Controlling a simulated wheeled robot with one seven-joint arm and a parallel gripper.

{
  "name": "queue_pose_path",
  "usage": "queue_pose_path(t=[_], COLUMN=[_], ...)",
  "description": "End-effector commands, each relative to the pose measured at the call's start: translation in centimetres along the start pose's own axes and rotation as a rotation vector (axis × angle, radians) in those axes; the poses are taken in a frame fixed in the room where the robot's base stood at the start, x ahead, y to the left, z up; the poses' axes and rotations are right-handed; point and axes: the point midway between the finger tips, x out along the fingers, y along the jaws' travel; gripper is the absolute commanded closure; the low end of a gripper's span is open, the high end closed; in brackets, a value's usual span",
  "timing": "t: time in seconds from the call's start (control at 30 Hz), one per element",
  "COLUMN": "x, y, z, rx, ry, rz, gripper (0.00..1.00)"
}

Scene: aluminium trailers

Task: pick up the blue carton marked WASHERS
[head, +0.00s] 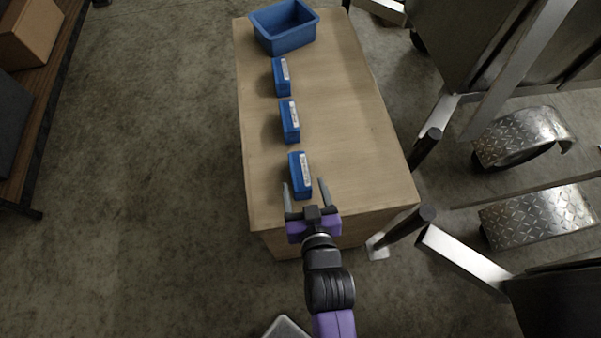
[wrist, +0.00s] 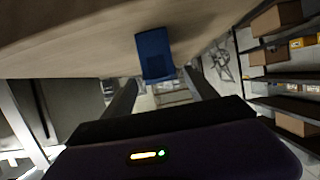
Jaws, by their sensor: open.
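Three blue cartons with white labels stand in a row on a wooden table (head: 350,130): the nearest carton (head: 295,178), the middle carton (head: 287,124) and the far carton (head: 279,80). The label print is too small to read, so I cannot tell which is marked WASHERS. My gripper (head: 306,188) is open at the table's near end, its fingers pointing at the nearest carton, one on each side of its near end. In the wrist view one blue carton (wrist: 154,54) shows ahead, between and beyond the fingertips (wrist: 160,88). I cannot tell whether either finger touches it.
A blue open bin (head: 286,40) stands at the table's far end. Metal trailers with a tread-plate fender (head: 520,135) and black-gripped bars (head: 405,228) crowd the table's right side. A shelf with a cardboard box (head: 28,32) is at far left. The floor left of the table is clear.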

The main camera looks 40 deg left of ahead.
Motion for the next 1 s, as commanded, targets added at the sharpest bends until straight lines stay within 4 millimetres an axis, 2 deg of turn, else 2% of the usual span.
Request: queue_pose_path(t=[0.5,0.83,0.87,1.0], x=[5.7,6.4,6.4,6.4], y=[-0.2,-0.2,-0.2,-0.2], z=[0.3,0.4,0.4,0.4], rx=[0.000,0.001,0.001,0.001], ry=[0.001,0.001,0.001,0.001], rz=[0.001,0.002,0.002,0.002], gripper=[0.34,0.34,0.36,0.63])
